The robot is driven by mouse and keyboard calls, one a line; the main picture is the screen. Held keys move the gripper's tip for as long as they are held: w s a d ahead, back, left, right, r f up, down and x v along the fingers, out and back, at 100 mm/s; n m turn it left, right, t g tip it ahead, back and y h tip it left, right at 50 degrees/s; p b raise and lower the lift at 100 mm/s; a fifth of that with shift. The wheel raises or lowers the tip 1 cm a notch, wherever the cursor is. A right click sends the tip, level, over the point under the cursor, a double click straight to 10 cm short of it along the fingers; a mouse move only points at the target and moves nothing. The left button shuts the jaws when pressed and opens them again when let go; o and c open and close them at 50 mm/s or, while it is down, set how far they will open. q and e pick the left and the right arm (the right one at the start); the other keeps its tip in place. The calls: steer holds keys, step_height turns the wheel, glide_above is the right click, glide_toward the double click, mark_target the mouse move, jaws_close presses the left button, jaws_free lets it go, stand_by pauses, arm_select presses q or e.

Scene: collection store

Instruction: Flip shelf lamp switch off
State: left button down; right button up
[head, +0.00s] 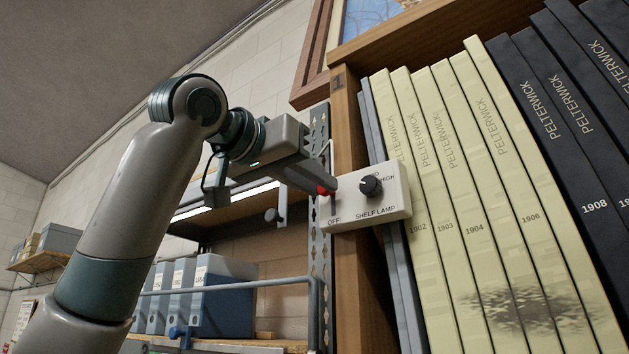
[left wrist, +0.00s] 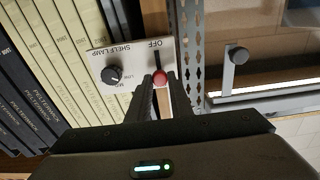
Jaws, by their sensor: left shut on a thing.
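The shelf lamp switch box (head: 395,208) is a white box on the wooden shelf upright, marked OFF and SHELF LAMP, with a black dial (head: 370,186). It also shows upside down in the left wrist view (left wrist: 133,58). Its red switch knob (left wrist: 160,77) sits at the end of a dark slot, away from the OFF mark. My left gripper (head: 322,188) is shut on the red knob, with one finger on each side of it in the left wrist view. The gripper hides part of the knob in the head view. My right gripper is not in view.
Cream and dark bound volumes (head: 480,170) stand right of the box. A perforated metal post (head: 319,150) is close on its left. A bright lamp strip (head: 225,200) is under a shelf behind my left arm. Blue and grey binders (head: 225,295) stand lower left.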

arm_select(q)
steer(key=shift+f+b, duration=1.6)
steer(key=shift+f, duration=0.1)
steer(key=shift+d, duration=0.1)
steer(key=c, duration=1.6)
jaws_free()
steer(key=shift+s, duration=0.1)
steer(key=b+v, duration=0.8)
steer(key=v, duration=0.9)
steer(key=shift+a+r, duration=0.1)
steer(key=shift+a, duration=0.15)
